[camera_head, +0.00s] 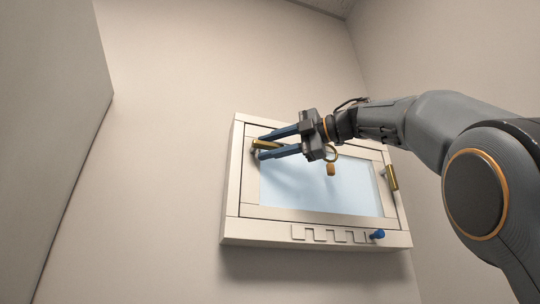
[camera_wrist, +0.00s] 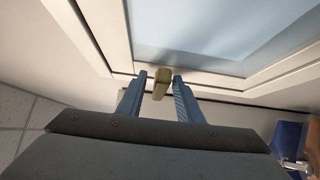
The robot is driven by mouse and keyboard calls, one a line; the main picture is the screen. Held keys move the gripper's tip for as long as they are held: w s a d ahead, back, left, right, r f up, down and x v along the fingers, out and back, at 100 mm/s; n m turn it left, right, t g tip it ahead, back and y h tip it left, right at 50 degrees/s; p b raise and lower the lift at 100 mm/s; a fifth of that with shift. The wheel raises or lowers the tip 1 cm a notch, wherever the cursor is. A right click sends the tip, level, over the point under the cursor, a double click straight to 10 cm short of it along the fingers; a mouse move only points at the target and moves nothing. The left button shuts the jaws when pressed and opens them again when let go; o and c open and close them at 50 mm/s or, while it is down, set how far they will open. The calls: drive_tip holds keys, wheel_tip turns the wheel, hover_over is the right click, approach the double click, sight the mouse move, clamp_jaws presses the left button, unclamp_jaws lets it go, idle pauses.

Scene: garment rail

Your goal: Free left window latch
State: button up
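The left window latch (camera_head: 267,145) is a small brass-coloured handle on the left side of the pale window frame (camera_head: 232,190). In the wrist view the latch (camera_wrist: 161,84) stands between my two blue fingers, with a narrow gap visible on each side. My gripper (camera_head: 261,147) reaches in from the right, its fingers above and below the latch in the head view. It is open around the latch; its fingertips also show in the wrist view (camera_wrist: 160,76). I cannot tell whether a finger touches the latch. The latch's base is partly hidden.
A second brass latch (camera_head: 391,178) is on the frame's right side. A ring with a brown tag (camera_head: 331,169) hangs below my gripper, before the pale blue pane (camera_head: 310,192). A notched strip (camera_head: 330,235) and blue knob (camera_head: 377,235) are along the bottom. The wall left is clear.

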sight(276, 145)
drive_tip(key=b+v, duration=0.2)
drive_tip(key=v, duration=0.4)
drive_tip(key=shift+d, duration=0.1)
drive_tip(key=shift+v, duration=0.85)
